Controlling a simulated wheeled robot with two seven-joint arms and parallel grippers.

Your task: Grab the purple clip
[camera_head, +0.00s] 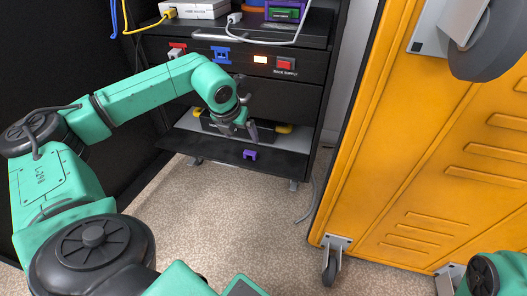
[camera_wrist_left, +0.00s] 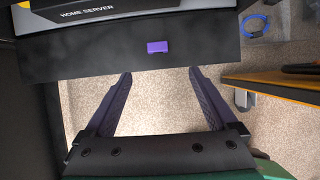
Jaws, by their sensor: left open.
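The purple clip (camera_head: 249,154) is a small block on the front of the low black shelf (camera_head: 285,160) of the rack. It also shows in the left wrist view (camera_wrist_left: 157,47), above the space between my fingers. My left gripper (camera_head: 240,130) is in front of the rack near the shelf, above the clip in the head view. In the left wrist view my left gripper (camera_wrist_left: 160,98) is open and empty, with its fingers wide apart and the clip beyond the fingertips. My right gripper does not show; only a green part of my right arm is at the lower right corner.
The rack has a red power switch (camera_head: 285,64) and a blue clip (camera_head: 220,54) on its front. An orange cabinet (camera_head: 400,170) on wheels stands at the right. Carpeted floor (camera_head: 235,215) is clear before the rack. A blue cable coil (camera_wrist_left: 254,26) lies to the right.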

